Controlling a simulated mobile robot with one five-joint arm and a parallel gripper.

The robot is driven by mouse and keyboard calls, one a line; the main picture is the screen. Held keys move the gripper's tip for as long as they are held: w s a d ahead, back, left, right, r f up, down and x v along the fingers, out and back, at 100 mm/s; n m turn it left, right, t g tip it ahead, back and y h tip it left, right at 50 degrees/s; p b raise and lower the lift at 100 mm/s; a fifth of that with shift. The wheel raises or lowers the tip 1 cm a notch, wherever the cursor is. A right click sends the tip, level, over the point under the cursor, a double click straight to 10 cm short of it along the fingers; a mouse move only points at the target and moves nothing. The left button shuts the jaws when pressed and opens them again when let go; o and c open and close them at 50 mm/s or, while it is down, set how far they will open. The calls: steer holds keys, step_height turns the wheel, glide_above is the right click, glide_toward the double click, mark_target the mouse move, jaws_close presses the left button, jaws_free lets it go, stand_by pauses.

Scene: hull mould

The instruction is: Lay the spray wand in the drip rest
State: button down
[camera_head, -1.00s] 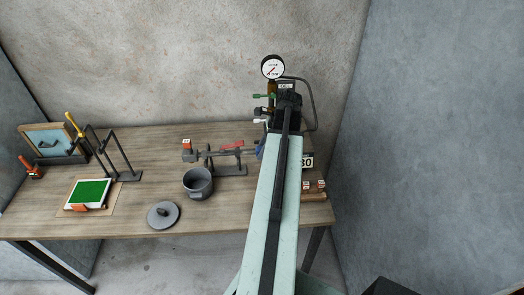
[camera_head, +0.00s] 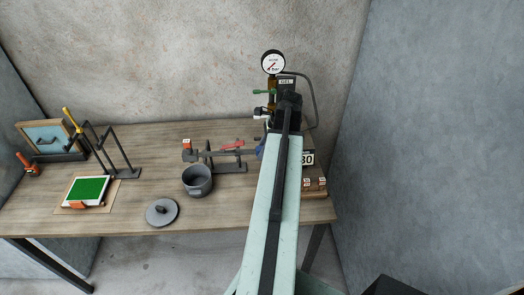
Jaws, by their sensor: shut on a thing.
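My arm stretches up the picture to its dark far joint, in front of the right side of the bench. The arm hides my gripper's jaws and whatever is between them. I cannot make out the spray wand for sure. A thin dark hose (camera_head: 314,103) curves from beside the pressure gauge (camera_head: 273,63) down behind my arm. A blue part (camera_head: 260,150) shows at the arm's left edge, and I cannot tell what it belongs to. A low dark stand (camera_head: 230,168) with short posts is left of the arm, with a grey bar across it. I cannot tell whether it is the drip rest.
A grey pot (camera_head: 198,181) and a round lid (camera_head: 162,212) stand on the wooden bench (camera_head: 150,155). A black rod frame (camera_head: 122,172), a green panel (camera_head: 88,190) and a wooden-framed box (camera_head: 50,138) are at the left. Small blocks (camera_head: 314,184) and a wall are at the right.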

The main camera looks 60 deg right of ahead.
steer(key=shift+f, duration=0.25)
steer(key=c, duration=1)
jaws_free()
steer(key=shift+r, duration=0.1)
steer(key=p+v, duration=0.6)
steer(key=v, duration=0.1)
steer(key=shift+w+r+p, duration=0.15)
steer(key=shift+r+p, duration=0.05)
steer(key=shift+p, duration=0.15)
steer(key=shift+s+d+r, duration=0.1)
steer(key=shift+s+r, duration=0.15)
steer(key=shift+r, duration=0.05)
steer(key=shift+f, duration=0.1)
